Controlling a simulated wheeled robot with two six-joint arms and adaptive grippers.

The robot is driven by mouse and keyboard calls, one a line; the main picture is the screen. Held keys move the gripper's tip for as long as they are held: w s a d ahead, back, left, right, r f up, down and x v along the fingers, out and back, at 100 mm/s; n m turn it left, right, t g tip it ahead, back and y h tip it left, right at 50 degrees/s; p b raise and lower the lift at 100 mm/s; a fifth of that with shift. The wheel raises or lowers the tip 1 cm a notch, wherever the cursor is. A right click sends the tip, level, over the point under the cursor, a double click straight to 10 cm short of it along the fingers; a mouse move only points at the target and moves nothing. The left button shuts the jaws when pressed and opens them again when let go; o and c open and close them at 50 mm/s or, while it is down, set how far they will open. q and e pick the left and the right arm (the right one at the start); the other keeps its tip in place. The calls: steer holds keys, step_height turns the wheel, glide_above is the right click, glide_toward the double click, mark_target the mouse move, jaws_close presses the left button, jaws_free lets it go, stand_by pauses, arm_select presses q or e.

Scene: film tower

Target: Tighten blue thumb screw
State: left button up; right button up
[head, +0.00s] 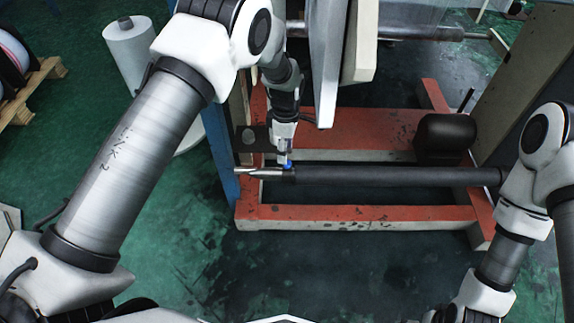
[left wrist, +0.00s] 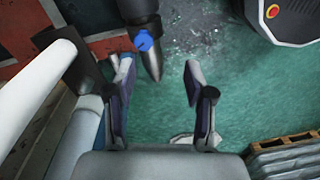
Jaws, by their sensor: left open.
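The blue thumb screw (head: 287,164) sits on the left end of a dark horizontal shaft (head: 390,176), beside its pointed metal tip (head: 258,173). My left gripper (head: 283,148) is directly above the screw in the head view and partly covers it. In the left wrist view the blue screw (left wrist: 143,40) faces the camera on the dark shaft end, beyond the fingertips. The metal tip points down towards the gap. My right arm shows at the right; its gripper is not visible.
A red floor frame (head: 350,213) lies under the shaft. A blue post (head: 219,150) stands close left of the tip. Pale panels (head: 326,60) hang close right of my left wrist. A white roll (head: 131,50) and a wooden pallet (head: 35,85) stand left.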

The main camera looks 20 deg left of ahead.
mark_target(287, 166)
arm_select(q)
steer(key=shift+w+f+t+b, duration=0.1)
steer(key=shift+w+t+b, duration=0.3)
steer(key=shift+w+b, duration=0.4)
steer(key=shift+w+f, duration=0.1)
step_height(287, 166, down, 7)
steer(key=shift+r, duration=0.1)
arm_select(e)
step_height(287, 166, down, 4)
steer(key=shift+f, duration=0.2)
arm_select(q)
jaws_close()
